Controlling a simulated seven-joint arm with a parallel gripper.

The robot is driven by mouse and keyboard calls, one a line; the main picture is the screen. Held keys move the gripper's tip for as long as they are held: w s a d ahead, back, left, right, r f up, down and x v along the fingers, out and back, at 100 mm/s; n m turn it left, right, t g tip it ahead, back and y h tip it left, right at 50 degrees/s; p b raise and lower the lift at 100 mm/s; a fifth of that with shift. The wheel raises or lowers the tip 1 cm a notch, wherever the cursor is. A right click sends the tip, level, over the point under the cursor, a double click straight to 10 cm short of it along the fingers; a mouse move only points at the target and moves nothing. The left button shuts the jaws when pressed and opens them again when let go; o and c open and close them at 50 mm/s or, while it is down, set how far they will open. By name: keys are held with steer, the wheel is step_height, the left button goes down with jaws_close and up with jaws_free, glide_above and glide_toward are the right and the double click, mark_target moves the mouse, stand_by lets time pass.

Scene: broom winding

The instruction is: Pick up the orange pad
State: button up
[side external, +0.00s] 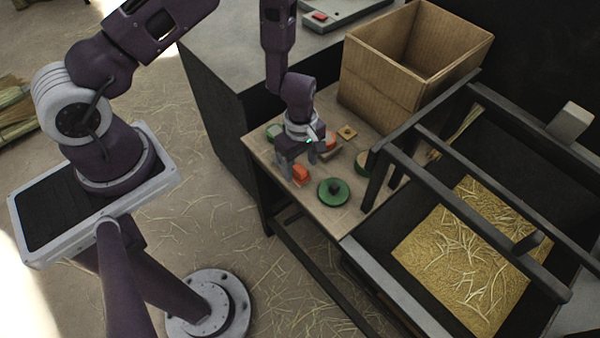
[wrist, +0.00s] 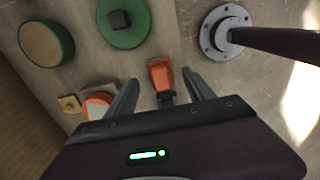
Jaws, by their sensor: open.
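An orange piece (side external: 300,173) lies on the small wooden table, near its left edge. In the wrist view this orange piece (wrist: 160,73) looks like a blocky pad with a dark part behind it. My gripper (side external: 300,164) is low over the table, fingers pointing down. In the wrist view my gripper (wrist: 161,80) is open and empty, with the orange piece showing between its two fingers. I cannot tell whether the fingers touch it. A second orange-topped, pale-sided round piece (wrist: 97,104) lies to the left, partly hidden by a finger.
A green disc with a dark knob (side external: 333,191) lies near the orange piece. A tan disc with a green rim (wrist: 45,43) and a small yellow square (side external: 347,132) are also on the table (side external: 325,219). A cardboard box (side external: 380,85) and dark frame bars (side external: 440,180) stand to the right.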

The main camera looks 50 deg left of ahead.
mark_target(300, 168)
step_height(300, 168, down, 3)
steer(key=shift+r, duration=0.1)
steer(key=shift+c, duration=0.4)
jaws_close()
step_height(300, 168, up, 10)
steer(key=c, duration=0.8)
jaws_free()
steer(key=c, duration=0.4)
